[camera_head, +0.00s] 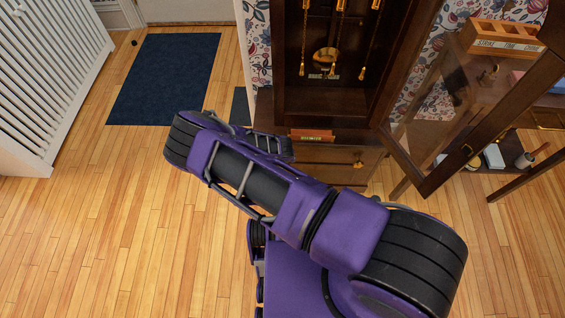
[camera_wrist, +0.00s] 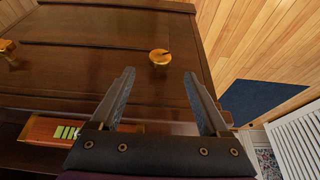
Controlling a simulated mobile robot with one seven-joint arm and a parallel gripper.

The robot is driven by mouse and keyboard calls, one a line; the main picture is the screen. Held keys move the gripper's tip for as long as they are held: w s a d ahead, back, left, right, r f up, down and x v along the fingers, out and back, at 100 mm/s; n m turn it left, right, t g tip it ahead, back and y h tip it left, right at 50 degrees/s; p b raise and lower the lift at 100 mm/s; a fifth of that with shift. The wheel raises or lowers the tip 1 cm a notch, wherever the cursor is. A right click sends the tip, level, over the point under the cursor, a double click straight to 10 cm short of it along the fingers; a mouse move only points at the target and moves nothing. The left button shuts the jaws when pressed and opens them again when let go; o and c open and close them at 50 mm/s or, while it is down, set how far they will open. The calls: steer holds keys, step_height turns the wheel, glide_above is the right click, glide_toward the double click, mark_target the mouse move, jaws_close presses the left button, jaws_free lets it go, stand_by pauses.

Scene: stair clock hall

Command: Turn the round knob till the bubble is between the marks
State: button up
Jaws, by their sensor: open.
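A round brass knob (camera_wrist: 159,57) with a dark line on it sits on the dark wooden front of the clock case, just beyond my fingertips in the wrist view. My gripper (camera_wrist: 159,75) is open and empty, its fingers apart on either side of the knob's line and short of it. A reddish wooden level (camera_wrist: 42,130) with a green vial (camera_wrist: 66,132) lies at the lower left, partly behind my gripper. The bubble is too small to place against the dark marks. The level also shows in the head view (camera_head: 311,135); my arm hides my gripper there.
A second brass fitting (camera_wrist: 8,47) is at the wrist view's left edge. The open glazed door (camera_head: 470,100) juts out right of the case (camera_head: 280,80). A side table (camera_head: 550,105) stands behind it. Wood floor at left is clear around a blue mat (camera_head: 165,80).

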steer(key=b+x, duration=0.1)
steer(key=x, duration=0.7)
jaws_close()
